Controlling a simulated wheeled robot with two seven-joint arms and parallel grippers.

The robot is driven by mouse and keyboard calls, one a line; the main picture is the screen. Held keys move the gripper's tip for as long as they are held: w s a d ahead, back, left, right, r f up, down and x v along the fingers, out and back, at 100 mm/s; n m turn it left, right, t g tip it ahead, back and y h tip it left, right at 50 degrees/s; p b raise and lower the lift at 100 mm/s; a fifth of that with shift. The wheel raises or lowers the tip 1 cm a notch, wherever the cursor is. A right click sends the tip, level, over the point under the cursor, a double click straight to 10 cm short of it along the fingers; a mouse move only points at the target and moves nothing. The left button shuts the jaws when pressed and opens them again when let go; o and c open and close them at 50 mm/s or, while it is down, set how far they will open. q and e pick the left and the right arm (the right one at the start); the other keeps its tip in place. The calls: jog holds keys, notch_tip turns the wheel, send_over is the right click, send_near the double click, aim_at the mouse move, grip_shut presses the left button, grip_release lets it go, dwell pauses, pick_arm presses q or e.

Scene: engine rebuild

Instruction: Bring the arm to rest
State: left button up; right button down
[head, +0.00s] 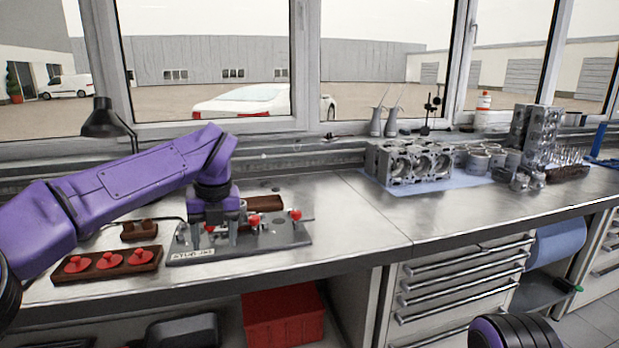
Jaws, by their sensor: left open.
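My left arm (130,185) is purple and reaches in from the left over the workbench. Its gripper (216,240) points down above the left part of a grey metal fixture plate (275,240) and is open. Red knobs (254,221) stand on the plate next to the fingers. I cannot tell whether the fingertips touch the plate. My right gripper is out of view; only a dark and purple rounded part of mine shows at the bottom right.
A wooden holder (92,277) with red knobs lies front left. An engine block (408,163) and metal parts stand on a blue mat (452,180) at right. The steel bench (365,215) is clear between. A black lamp (103,122) stands at the window.

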pick_arm(q)
jog(key=w+a+f+m+t+y, duration=0.2)
jog(key=f+m+y, duration=0.15)
jog(key=f, duration=0.25)
jog(key=w+a+f+m+t+y, duration=0.1)
jog(key=a+f+m+t+y, duration=0.15)
jog(key=f+m, duration=0.3)
jog(key=s+f+m+t+h, duration=0.1)
jog(key=s+f+m, duration=0.2)
jog(key=f+m, duration=0.3)
jog(key=s+d+f+m+t, duration=0.1)
jog(key=s+f+m, duration=0.3)
jog(key=f, duration=0.5)
jog(key=s+f+m+t+h, duration=0.1)
jog(key=s+f+m+t, duration=0.15)
jog(key=f+m, duration=0.35)
jog(key=s+a+f+m+g, duration=0.2)
jog(key=s+f, duration=0.2)
jog(key=s, duration=0.7)
jog(key=s+a+f+m+g+h, duration=0.1)
jog(key=s+a+f+m+g, duration=0.2)
jog(key=s, duration=0.7)
jog(key=s+a+f+m+g+h, duration=0.1)
jog(key=s+a+f+m+g, duration=0.1)
jog(key=s+f, duration=0.5)
jog(key=s+m, duration=0.1)
jog(key=s, duration=0.3)
jog(key=shift+s+a+f, duration=0.15)
jog(key=shift+s, duration=0.2)
